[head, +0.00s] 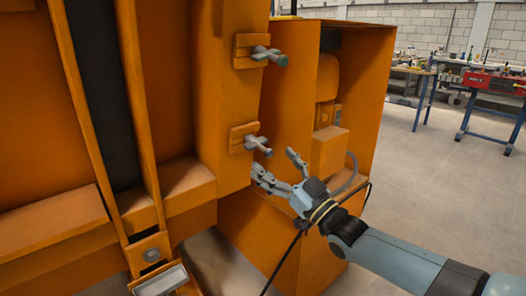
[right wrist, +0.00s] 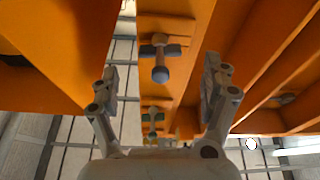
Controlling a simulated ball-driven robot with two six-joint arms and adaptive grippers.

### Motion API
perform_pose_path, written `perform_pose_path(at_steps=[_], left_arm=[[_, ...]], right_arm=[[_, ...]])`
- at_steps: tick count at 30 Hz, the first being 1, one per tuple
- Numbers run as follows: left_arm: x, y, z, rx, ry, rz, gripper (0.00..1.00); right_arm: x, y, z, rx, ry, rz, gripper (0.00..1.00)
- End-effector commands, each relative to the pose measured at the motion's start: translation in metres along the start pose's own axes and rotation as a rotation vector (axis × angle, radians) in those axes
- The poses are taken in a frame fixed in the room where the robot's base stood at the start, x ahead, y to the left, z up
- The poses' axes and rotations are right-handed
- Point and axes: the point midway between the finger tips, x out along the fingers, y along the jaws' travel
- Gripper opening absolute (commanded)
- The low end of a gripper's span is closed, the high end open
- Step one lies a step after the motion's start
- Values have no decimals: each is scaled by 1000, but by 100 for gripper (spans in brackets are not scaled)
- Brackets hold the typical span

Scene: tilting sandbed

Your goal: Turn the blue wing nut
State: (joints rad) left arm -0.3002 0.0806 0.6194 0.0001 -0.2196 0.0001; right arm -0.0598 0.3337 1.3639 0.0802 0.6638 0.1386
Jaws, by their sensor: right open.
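The wing nut with a bluish end (head: 258,144) sticks out from a small orange plate on the orange machine, lower of two in the head view. It also shows near the top centre of the right wrist view (right wrist: 160,52), with its rounded blue end towards the camera. My right gripper (head: 275,163) is open and empty just below and to the right of it. In the right wrist view its two fingers (right wrist: 160,84) stand apart on either side of the nut, and I see no contact. My left gripper is not in view.
A second, greenish wing nut (head: 268,56) sits above on its own plate. An open orange cabinet (head: 358,100) stands right behind my right gripper, with a dark cable hanging near my wrist. Workbenches (head: 411,70) stand far back right, with clear floor before them.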

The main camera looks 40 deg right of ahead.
Motion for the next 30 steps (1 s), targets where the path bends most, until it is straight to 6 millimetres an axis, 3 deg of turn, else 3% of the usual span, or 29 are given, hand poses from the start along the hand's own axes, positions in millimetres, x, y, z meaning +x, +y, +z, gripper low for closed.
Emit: perform_pose_path(at_steps=[3,9,30], left_arm=[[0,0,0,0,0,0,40],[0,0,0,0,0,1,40],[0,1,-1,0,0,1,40]], right_arm=[[-27,0,1,-1,-3,-1,81],[-53,0,0,1,0,0,81],[-62,-2,2,5,-5,3,81]])
